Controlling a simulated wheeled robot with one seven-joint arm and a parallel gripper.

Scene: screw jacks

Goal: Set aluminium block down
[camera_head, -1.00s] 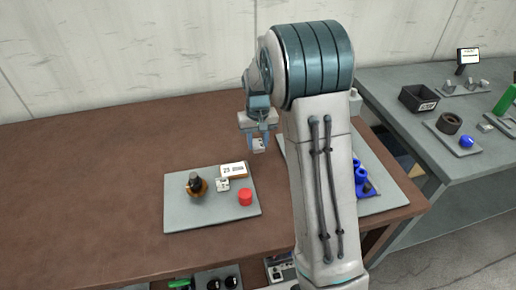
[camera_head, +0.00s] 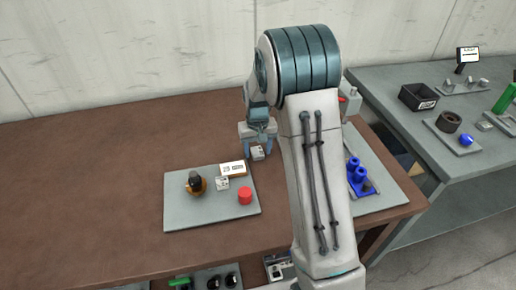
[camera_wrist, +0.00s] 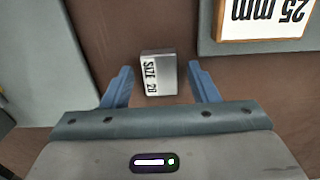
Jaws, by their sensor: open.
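The aluminium block (camera_wrist: 158,74) is a small silvery block with a "SIZE" label, the number hard to read. It sits over the brown bench top, apparently resting on it, between the two grey boards. My gripper (camera_wrist: 160,66) is open around it, with a blue finger on each side and a visible gap to each. In the head view the block (camera_head: 259,153) shows below my gripper (camera_head: 258,148), just behind the right corner of the left grey board (camera_head: 185,216). Its underside is hidden.
The bench's left side is clear.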

